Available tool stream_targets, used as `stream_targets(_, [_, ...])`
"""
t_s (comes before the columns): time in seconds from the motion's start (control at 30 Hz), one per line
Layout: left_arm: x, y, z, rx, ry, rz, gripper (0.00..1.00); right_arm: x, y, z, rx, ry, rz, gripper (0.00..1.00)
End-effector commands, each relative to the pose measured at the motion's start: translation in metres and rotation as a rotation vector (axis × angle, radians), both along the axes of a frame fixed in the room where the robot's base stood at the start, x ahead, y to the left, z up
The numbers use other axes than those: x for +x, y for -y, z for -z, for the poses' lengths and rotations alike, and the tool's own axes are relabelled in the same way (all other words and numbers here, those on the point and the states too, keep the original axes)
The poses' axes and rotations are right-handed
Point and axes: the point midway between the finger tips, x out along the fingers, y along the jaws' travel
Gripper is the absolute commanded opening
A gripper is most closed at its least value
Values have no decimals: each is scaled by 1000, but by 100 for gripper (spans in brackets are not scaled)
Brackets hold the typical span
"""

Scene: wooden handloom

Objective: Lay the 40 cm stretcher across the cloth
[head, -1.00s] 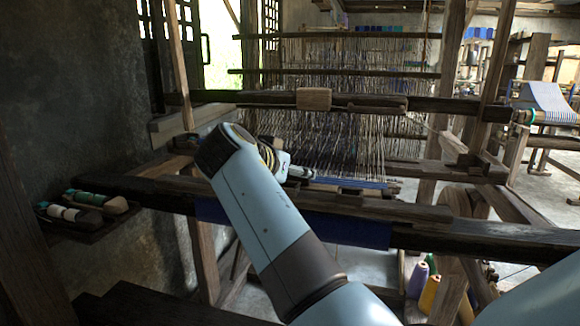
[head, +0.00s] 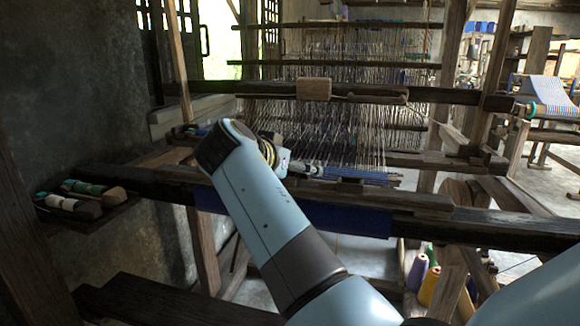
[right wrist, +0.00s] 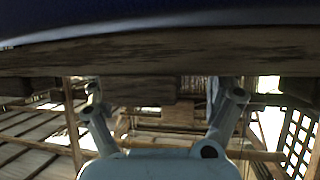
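Blue cloth (head: 340,219) hangs over the front beam in the head view, and a blue strip of it (head: 352,174) shows behind that beam. My right gripper (head: 312,170) is just above the beam's far side, beside the left end of the strip. In the right wrist view its two fingers (right wrist: 165,98) are spread wide, with nothing seen between them. A wooden bar (right wrist: 160,56) crosses that view beyond the fingertips; I cannot tell whether it is the stretcher or part of the loom. I cannot pick out the stretcher for sure. My left gripper is not in view.
A small shelf (head: 98,219) with shuttles is at the left. The loom's upper crossbeam (head: 230,86) and hanging warp threads (head: 345,135) stand behind the gripper. Coloured yarn cones (head: 428,284) stand below right. A rough wall (head: 70,90) closes the left side.

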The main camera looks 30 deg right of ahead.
Motion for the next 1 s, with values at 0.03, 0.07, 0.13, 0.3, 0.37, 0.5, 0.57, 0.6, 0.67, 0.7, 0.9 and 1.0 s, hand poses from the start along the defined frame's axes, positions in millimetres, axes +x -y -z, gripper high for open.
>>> stream_targets(0.03, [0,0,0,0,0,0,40,0,0,0,0,0,0,92])
stream_targets(0.07, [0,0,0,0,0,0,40,0,0,0,0,0,0,92])
stream_targets(0.13, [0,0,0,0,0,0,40,0,0,0,0,0,0,92])
stream_targets(0.3, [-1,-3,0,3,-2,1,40,0,0,-6,1,2,0,92])
stream_targets(0.37, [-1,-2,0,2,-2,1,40,1,0,-15,0,5,0,92])
stream_targets(0.5, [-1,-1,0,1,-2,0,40,1,0,-43,1,5,1,92])
stream_targets(0.57, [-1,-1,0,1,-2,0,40,1,0,-56,1,6,0,92])
stream_targets(0.6, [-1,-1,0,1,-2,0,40,1,0,-63,1,5,1,92])
stream_targets(0.67, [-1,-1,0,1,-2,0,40,1,0,-75,1,5,1,92])
stream_targets(0.7, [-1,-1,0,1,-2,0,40,1,0,-81,1,4,0,92])
stream_targets(0.9, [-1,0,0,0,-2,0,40,0,0,-98,1,1,0,92])
stream_targets(1.0, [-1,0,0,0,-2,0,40,0,0,-100,0,0,0,92])
